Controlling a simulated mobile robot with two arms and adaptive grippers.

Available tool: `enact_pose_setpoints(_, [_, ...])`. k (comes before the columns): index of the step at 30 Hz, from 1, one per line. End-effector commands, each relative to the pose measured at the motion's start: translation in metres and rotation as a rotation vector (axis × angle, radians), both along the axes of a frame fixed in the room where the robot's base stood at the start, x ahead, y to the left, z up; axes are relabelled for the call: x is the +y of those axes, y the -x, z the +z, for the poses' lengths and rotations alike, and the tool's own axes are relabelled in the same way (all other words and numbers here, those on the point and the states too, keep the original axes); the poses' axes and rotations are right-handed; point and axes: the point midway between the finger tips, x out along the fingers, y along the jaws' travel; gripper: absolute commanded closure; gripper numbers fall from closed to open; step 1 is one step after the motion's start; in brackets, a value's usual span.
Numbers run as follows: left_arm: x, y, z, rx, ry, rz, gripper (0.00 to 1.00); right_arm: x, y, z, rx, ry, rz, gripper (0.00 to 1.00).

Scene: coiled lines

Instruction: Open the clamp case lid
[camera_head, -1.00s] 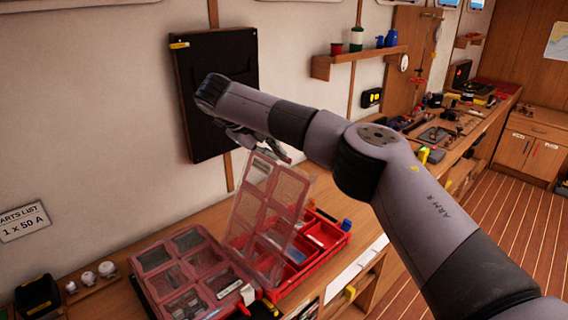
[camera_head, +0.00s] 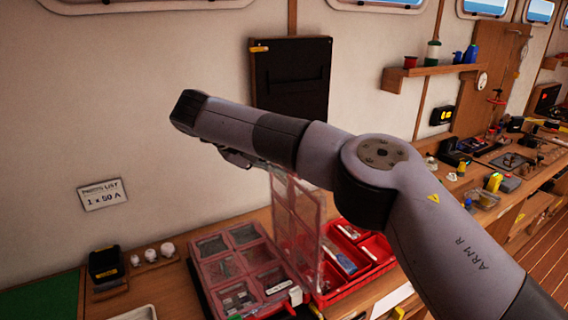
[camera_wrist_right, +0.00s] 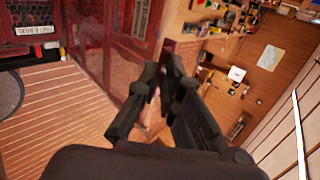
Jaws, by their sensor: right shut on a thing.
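The clamp case (camera_head: 375,283) is a red tray with compartments holding small parts, on the wooden bench. Its clear lid with red-tinted frame (camera_head: 297,222) stands nearly upright along the tray's left side. My right gripper (camera_head: 243,159) is at the lid's upper edge, mostly hidden behind my own arm. In the right wrist view my right gripper (camera_wrist_right: 163,78) is shut on the lid edge, and the red lid panels (camera_wrist_right: 120,58) fill the area beside the fingers. My left gripper is in no view.
A second red case (camera_head: 238,262) with a closed windowed lid lies directly left of the open lid. A black box (camera_head: 106,264) and white knobs (camera_head: 151,255) sit further left. A black wall panel (camera_head: 290,80) hangs behind my arm.

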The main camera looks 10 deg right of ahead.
Motion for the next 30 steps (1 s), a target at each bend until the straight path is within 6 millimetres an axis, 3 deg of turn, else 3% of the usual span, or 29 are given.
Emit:
enact_pose_setpoints(1, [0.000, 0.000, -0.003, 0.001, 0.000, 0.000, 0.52, 0.001, 0.003, -0.021, 0.035, -0.014, -0.004, 1.00])
enact_pose_setpoints(8, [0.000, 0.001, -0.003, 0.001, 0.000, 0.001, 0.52, 0.001, 0.003, -0.021, 0.034, -0.016, -0.004, 1.00])
enact_pose_setpoints(9, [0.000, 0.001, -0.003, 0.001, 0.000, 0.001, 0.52, 0.000, 0.003, -0.021, 0.034, -0.016, -0.004, 0.92])
enact_pose_setpoints(17, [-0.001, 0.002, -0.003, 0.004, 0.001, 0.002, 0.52, 0.000, 0.003, -0.020, 0.036, -0.015, -0.005, 0.75])
enact_pose_setpoints(26, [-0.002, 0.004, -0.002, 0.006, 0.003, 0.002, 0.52, 0.003, 0.004, -0.018, 0.036, -0.015, -0.002, 0.75])
enact_pose_setpoints(30, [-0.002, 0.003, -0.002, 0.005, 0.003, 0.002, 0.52, 0.014, 0.008, -0.006, 0.033, -0.014, 0.000, 0.75])
